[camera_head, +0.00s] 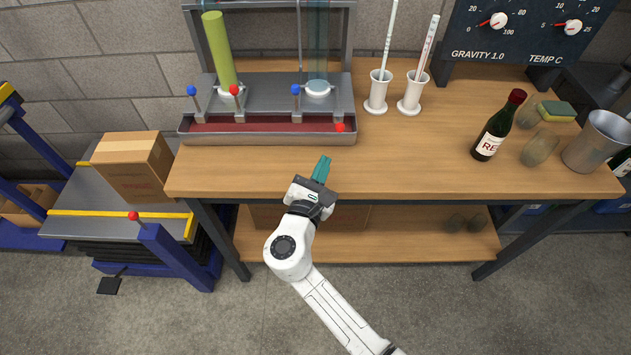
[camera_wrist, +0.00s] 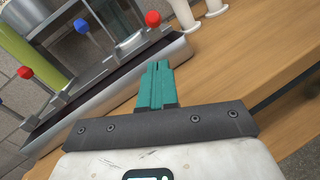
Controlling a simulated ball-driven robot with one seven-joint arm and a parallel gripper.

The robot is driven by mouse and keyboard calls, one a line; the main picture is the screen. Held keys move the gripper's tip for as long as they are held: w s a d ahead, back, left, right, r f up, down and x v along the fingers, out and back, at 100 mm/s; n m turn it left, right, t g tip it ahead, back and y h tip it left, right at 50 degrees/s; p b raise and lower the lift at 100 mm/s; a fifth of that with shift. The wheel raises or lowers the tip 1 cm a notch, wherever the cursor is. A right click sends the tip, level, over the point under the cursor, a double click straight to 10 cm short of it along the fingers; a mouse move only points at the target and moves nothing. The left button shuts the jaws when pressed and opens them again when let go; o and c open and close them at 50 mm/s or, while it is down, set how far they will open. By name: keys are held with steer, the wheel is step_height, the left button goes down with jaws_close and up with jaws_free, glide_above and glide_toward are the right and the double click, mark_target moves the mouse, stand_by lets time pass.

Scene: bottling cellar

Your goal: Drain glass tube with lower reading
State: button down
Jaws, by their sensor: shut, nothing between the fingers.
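The left glass tube (camera_head: 219,50) is filled with yellow-green liquid up to near the top of the picture. The right glass tube (camera_head: 318,40) looks clear and faintly blue; I cannot read its level. Each has a blue and a red knobbed lever at its foot. The left tube's blue knob (camera_head: 191,91) and red knob (camera_head: 234,90) stand up, as does the right tube's blue knob (camera_head: 295,89). The right tube's red knob (camera_head: 340,127) sits lower, over the trough. My gripper (camera_head: 323,162) is shut and empty above the bench, in front of the trough, below that red knob (camera_wrist: 153,18).
A metal trough (camera_head: 270,139) runs along the tube stand. White holders (camera_head: 377,92) with thin sticks, a red-capped bottle (camera_head: 497,127), glasses and a metal jug (camera_head: 597,140) stand to the right. A gauge panel (camera_head: 530,30) is behind. The bench front (camera_head: 420,170) is clear.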

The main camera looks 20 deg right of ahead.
mark_target(339, 123)
steer(key=shift+w+d+r+p, duration=0.35)
steer(key=shift+w+d+r, duration=0.35)
steer(key=shift+w+d, duration=0.15)
steer(key=shift+w+d+r+p, duration=0.35)
steer(key=shift+w+d+r, duration=0.4)
steer(key=shift+d, duration=0.15)
steer(key=shift+f, duration=0.1)
steer(key=shift+r+g+p, duration=0.3)
steer(key=shift+r+p, duration=0.15)
steer(key=shift+p, duration=0.45)
